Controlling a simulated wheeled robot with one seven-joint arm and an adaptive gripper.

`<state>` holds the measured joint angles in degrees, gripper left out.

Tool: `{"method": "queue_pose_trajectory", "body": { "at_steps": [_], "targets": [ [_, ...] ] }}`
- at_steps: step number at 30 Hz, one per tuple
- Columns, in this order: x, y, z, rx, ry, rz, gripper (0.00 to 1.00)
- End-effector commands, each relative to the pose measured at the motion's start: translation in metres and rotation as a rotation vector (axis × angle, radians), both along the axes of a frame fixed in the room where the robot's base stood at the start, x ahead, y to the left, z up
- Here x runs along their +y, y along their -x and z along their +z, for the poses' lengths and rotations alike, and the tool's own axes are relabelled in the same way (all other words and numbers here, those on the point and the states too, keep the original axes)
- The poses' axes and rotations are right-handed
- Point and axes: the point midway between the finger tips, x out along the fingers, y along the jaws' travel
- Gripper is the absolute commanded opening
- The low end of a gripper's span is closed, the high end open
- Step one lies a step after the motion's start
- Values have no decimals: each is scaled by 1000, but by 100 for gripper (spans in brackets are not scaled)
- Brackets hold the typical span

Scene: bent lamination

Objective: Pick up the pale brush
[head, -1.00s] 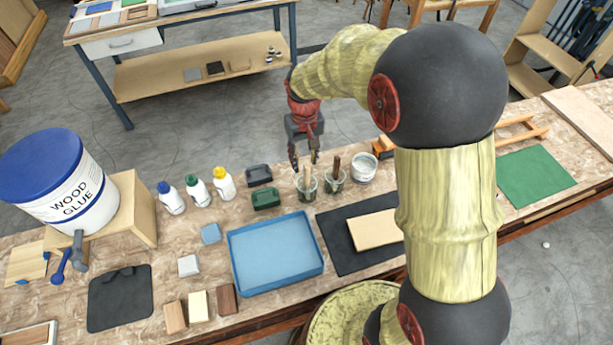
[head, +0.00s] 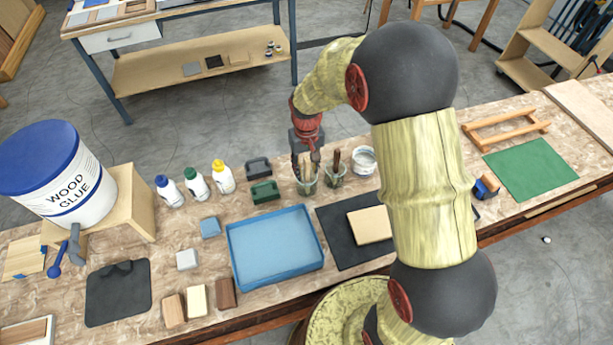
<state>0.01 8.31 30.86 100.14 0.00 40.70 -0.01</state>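A glass jar (head: 307,187) stands on the bench with pale brush handles (head: 307,171) rising from it. A second jar (head: 334,180) just to its right holds dark brown handles (head: 335,160). My gripper (head: 306,163) points down over the left jar. Its two dark fingers are apart, at the left and right of the pale handles in this view. I see no clear contact, and the fingertips partly cover the handles. The bristle ends and the exact depth of the fingers are hard to make out.
A white tub (head: 363,161) stands right of the jars. Black (head: 258,170) and green (head: 264,191) blocks sit at their left, beyond them several glue bottles (head: 196,186). A blue tray (head: 275,250) and a dark mat (head: 335,243) lie nearer.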

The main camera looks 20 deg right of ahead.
Motion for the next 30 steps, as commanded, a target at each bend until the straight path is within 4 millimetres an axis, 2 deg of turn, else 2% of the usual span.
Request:
{"method": "queue_pose_trajectory", "body": {
  "at_steps": [2,20,30],
  "targets": [
    [0,0,1,0,0,0,33],
    [0,0,1,0,0,0,0],
    [0,0,1,0,0,0,0]
  ]
}}
